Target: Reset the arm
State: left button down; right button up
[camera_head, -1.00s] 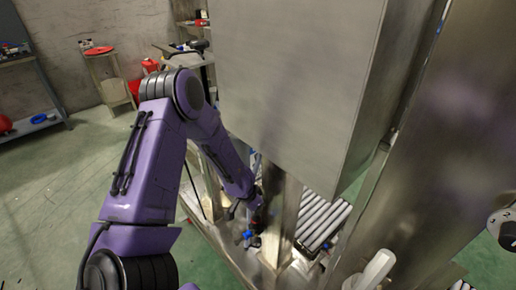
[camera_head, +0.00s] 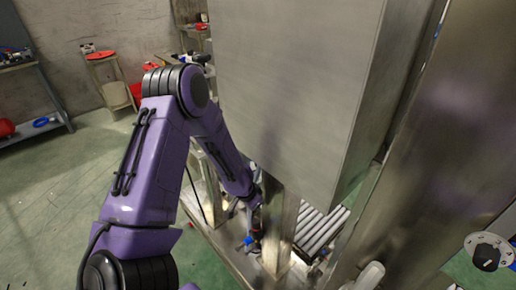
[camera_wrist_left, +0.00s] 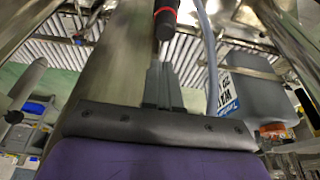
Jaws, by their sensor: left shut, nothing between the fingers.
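My left arm, purple with black joints, comes in from the left in the head view and reaches down beside a large metal cabinet (camera_head: 290,85). My left gripper (camera_head: 250,238) is at its end, low by a metal post, small and partly hard to make out. In the left wrist view the fingers of my left gripper (camera_wrist_left: 163,82) are together and hold nothing. A black handle with a red ring (camera_wrist_left: 165,22) shows just beyond the fingertips; I cannot tell whether they touch. My right gripper is not in view.
A roller conveyor (camera_head: 320,228) lies behind the post. A grey jug (camera_wrist_left: 258,98) and a grey hose (camera_wrist_left: 208,50) are right of the fingers in the left wrist view. A shelf (camera_head: 35,90) and a small stand (camera_head: 110,75) are at the back left. Green floor (camera_head: 60,210) is open there.

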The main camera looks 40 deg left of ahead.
pick_arm(q)
jog(key=shift+f, duration=0.1)
dwell(0.3)
jog(key=s+d+f+n+h+b, duration=0.1)
jog(key=s+d+f+n, duration=0.1)
jog(key=s+d+f, duration=0.4)
jog(key=s+d+f+n+h+b, duration=0.1)
jog(key=s+d+f+n+h, duration=0.15)
jog(key=s+d, duration=0.4)
jog(key=s+a+f+n+y, duration=0.2)
jog(key=s+y, duration=0.5)
jog(key=s, duration=0.4)
jog(key=shift+a+n, duration=0.65)
jog(key=shift+a, duration=0.45)
